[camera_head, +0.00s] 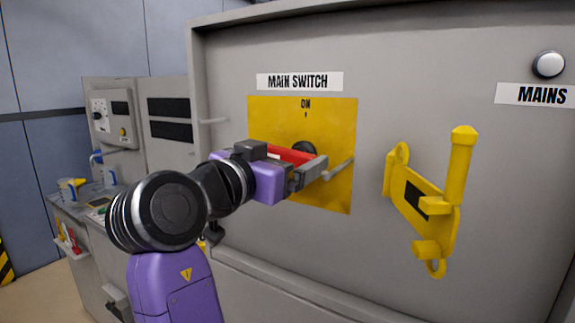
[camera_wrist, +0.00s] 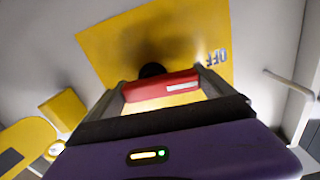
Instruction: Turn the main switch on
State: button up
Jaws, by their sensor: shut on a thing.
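The main switch has a red handle (camera_head: 290,154) on a dark round hub (camera_head: 304,149), mounted on a yellow plate (camera_head: 335,120) under the "MAIN SWITCH" label. "ON" (camera_head: 306,104) is printed at the plate's top. My gripper (camera_head: 289,162) is at the switch, its fingers around the red handle. In the wrist view, the handle (camera_wrist: 150,91) lies crosswise between both fingers, and its white stripe (camera_wrist: 183,87) is on the side toward the "OFF" print (camera_wrist: 217,57). In the head view, "OFF" does not show and my gripper covers part of the handle.
A yellow bracket with an upright handle (camera_head: 461,165) projects from the cabinet right of the switch. A pale lamp (camera_head: 548,65) sits above the "MAINS" label. A cabinet pull (camera_head: 213,121) is at left. A cluttered bench (camera_head: 85,213) stands farther left.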

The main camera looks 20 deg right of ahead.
jog(key=m+b, duration=0.3)
jog(key=b, duration=0.1)
jog(key=shift+f, duration=0.1)
jog(key=m+b, duration=0.3)
jog(key=m, duration=0.1)
jog(key=m+b, duration=0.1)
jog(key=b, duration=0.1)
jog(key=shift+s+r+m+b, duration=0.2)
jog(key=shift+r+m+b, duration=0.1)
jog(key=shift+m, duration=0.1)
jog(key=m+b, duration=0.1)
jog(key=m, duration=0.1)
jog(key=m+b, duration=0.2)
jog(key=shift+s+d+r, duration=0.15)
jog(key=shift+s+d+r+m+b, duration=0.1)
jog(key=shift+m+b, duration=0.3)
jog(key=shift+m, duration=0.6)
jog(key=shift+s+m+b, duration=0.1)
jog(key=shift+m+b, duration=0.25)
jog(key=shift+m, duration=0.65)
jog(key=o, duration=1.1)
jog(key=shift+c, duration=0.2)
jog(key=v, duration=0.7)
jog(key=shift+s+a, duration=0.2)
jog(key=shift+a, duration=0.1)
